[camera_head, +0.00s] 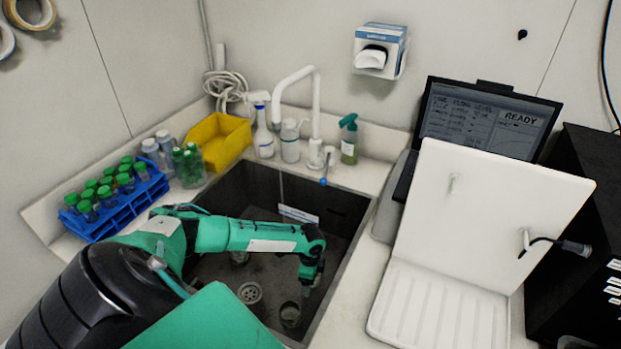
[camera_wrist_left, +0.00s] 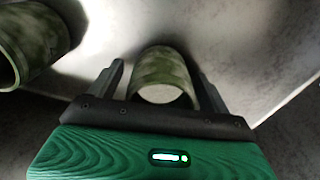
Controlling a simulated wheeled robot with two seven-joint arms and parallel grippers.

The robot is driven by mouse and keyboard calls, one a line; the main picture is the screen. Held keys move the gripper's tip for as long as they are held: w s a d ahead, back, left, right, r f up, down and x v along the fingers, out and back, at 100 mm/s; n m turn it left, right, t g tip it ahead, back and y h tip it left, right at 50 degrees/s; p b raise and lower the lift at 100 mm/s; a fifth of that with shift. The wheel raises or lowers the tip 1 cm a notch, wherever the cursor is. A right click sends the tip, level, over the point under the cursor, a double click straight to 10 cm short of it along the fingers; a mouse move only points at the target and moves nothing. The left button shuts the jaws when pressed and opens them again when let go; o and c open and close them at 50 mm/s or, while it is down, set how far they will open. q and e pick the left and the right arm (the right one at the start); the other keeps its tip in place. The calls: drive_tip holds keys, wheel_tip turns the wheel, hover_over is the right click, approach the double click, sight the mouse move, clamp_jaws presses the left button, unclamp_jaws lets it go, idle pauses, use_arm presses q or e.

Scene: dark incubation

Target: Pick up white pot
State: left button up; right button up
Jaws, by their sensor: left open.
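My left arm reaches from the left into the dark sink. My left gripper (camera_head: 309,284) points down over the sink floor and is open. In the left wrist view, a pale pot with mottled green staining (camera_wrist_left: 162,68) is between the open fingers, apparently not gripped. It is probably the small round pot (camera_head: 290,315) just below and left of the gripper in the head view. A second, similarly stained pot (camera_wrist_left: 32,42) lies to the left in the wrist view. Staining makes it hard to tell which pot is the white one. My right gripper is not in view.
The sink (camera_head: 343,262) has steep walls and a round drain (camera_head: 250,292). A white faucet (camera_head: 316,100) stands behind it. A blue rack (camera_head: 112,205) of green-capped tubes and a yellow bin (camera_head: 222,140) stand left. A white open device (camera_head: 480,225) stands right.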

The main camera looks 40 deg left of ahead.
use_arm(q)
drive_tip(key=shift+f, duration=0.1)
drive_tip(key=shift+c, duration=0.4)
drive_tip(key=c, duration=1)
drive_tip(key=shift+c, duration=0.2)
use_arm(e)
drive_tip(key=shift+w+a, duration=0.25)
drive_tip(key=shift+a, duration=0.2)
use_arm(q)
drive_tip(key=shift+r, duration=0.2)
